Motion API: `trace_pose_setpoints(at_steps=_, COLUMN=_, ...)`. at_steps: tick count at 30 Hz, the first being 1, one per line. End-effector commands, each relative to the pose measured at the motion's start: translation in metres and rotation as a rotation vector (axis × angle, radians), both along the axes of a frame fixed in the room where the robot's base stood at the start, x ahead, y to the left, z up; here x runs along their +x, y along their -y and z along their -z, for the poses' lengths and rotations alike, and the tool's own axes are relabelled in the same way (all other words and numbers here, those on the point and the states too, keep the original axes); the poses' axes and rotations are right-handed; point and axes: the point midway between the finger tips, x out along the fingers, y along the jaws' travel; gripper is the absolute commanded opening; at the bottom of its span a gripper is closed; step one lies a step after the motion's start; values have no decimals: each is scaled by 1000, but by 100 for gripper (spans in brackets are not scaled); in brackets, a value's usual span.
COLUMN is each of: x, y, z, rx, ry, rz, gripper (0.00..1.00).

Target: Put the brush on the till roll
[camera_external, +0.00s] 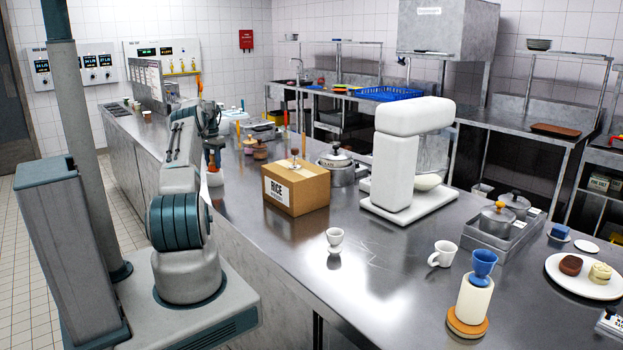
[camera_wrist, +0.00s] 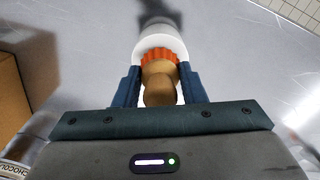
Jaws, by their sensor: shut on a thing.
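My gripper (camera_wrist: 166,88) has its two blue fingers shut on the brush, gripping its rounded brown wooden handle (camera_wrist: 158,85). The brush's orange bristles (camera_wrist: 158,55) point away from the wrist camera, towards a white round till roll (camera_wrist: 148,43). The bristles overlap the roll's end in the wrist view; I cannot tell whether they touch it or hover just above. In the external view the white roll (camera_external: 215,179) stands on the counter near its left edge, under the end of my arm, with the brush (camera_external: 212,164) over it. My fingers are mostly hidden there.
A cardboard rice box (camera_external: 297,187) stands to the right on the steel counter; it also shows in the wrist view (camera_wrist: 18,85). Several jars and utensils (camera_external: 260,150) stand behind it. A white mixer (camera_external: 393,165) and small cup (camera_external: 334,238) stand further right. The front counter has clear room.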

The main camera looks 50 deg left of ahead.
Motion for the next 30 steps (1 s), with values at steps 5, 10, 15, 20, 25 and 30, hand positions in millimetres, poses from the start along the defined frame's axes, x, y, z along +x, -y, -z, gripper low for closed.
trace_pose_setpoints(at_steps=5, x=0, y=0, z=1, rx=0, ry=0, rz=0, gripper=15)
trace_pose_setpoints(at_steps=10, x=0, y=0, z=3, rx=0, ry=0, rz=0, gripper=59)
trace_pose_setpoints(at_steps=15, x=0, y=0, z=2, rx=0, ry=0, rz=0, gripper=59)
trace_pose_setpoints(at_steps=20, x=0, y=0, z=-1, rx=1, ry=1, rz=0, gripper=59)
trace_pose_setpoints(at_steps=25, x=1, y=-1, z=-21, rx=6, ry=2, rz=-1, gripper=59)
trace_pose_setpoints(at_steps=30, x=1, y=-1, z=-54, rx=5, ry=1, rz=-1, gripper=59)
